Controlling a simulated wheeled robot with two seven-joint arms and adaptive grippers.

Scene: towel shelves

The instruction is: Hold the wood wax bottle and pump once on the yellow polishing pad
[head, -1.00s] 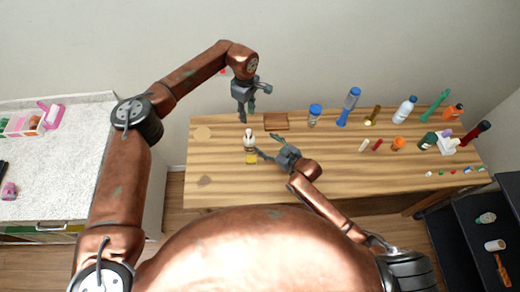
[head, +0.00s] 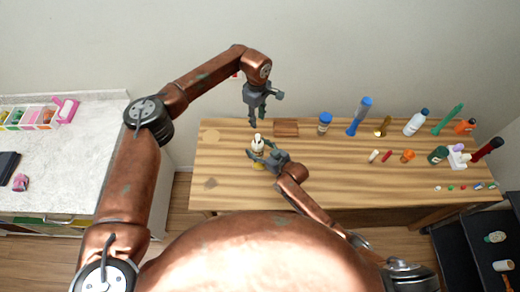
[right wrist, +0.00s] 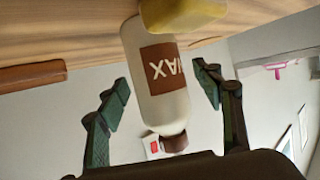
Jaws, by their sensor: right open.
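The white wax bottle (head: 257,144) stands on the wooden table, with a brown "WAX" label and dark cap in the right wrist view (right wrist: 165,100), where it appears upside down. The yellow polishing pad (head: 257,166) lies just on the near side of the bottle; it also shows in the right wrist view (right wrist: 185,12). My right gripper (head: 260,150) is open, with one finger on each side of the bottle; I cannot tell whether they touch it. My left gripper (head: 259,122) hangs above the table behind the bottle, its fingers apart and empty.
A brown wooden block (head: 286,129) lies to the right of the bottle. Several bottles and tools stand along the back and right of the table (head: 320,185). The front left of the table is mostly clear. A white counter (head: 75,160) stands at the left.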

